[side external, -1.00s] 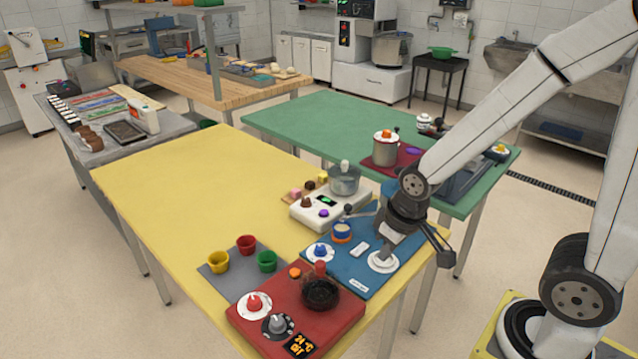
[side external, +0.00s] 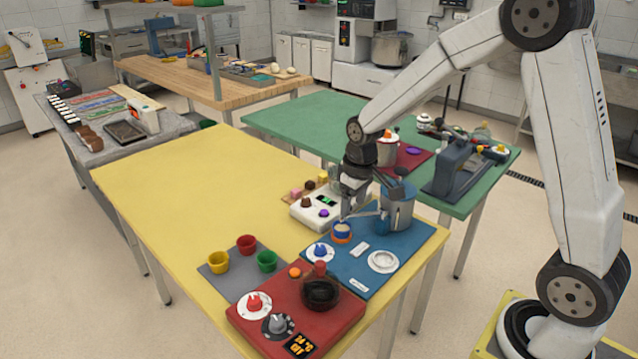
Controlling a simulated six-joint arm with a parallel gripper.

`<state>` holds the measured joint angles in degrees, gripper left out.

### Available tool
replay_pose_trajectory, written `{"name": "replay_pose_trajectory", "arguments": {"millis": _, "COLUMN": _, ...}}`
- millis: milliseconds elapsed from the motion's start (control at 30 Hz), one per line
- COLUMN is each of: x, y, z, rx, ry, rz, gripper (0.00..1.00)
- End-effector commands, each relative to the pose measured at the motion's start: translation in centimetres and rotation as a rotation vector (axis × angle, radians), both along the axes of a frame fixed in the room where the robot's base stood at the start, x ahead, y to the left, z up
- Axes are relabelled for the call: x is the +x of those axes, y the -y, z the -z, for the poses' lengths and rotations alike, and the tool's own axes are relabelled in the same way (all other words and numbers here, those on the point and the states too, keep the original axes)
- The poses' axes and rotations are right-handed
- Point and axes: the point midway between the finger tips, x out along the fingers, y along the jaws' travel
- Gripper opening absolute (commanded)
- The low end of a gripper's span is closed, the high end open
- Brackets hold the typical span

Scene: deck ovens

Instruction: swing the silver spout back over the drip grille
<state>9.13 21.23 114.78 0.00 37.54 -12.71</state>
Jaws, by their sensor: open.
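The silver spout (side external: 367,212) is a thin arm reaching left from a grey-blue cylinder (side external: 397,209) at the back of the blue board (side external: 402,245). Its tip is near an orange and blue cup (side external: 342,234). A pale round disc (side external: 383,261) at the board's front right looks like the drip grille; nothing stands over it. My gripper (side external: 346,213) is open, pointing down above the cup at the spout's outer end. Whether its fingers touch or straddle the spout cannot be told.
A white scale-like box (side external: 311,214) with small items stands left of my gripper. A blue-and-white knob (side external: 320,252) and a small label (side external: 358,249) sit on the board. A red panel (side external: 268,318) with a dark pot (side external: 320,292) is in front. The yellow table's left is clear.

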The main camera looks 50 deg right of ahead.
Motion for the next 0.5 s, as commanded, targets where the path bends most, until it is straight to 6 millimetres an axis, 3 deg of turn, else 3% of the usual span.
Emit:
{"name": "replay_pose_trajectory", "arguments": {"millis": 300, "x": 5.6, "y": 5.3, "z": 0.9, "rx": 0.004, "ry": -0.066, "rz": -0.031, "gripper": 0.69}}
{"name": "replay_pose_trajectory", "arguments": {"millis": 500, "x": 7.7, "y": 8.1, "z": 1.6, "rx": 0.011, "ry": -0.098, "rz": -0.049, "gripper": 0.69}}
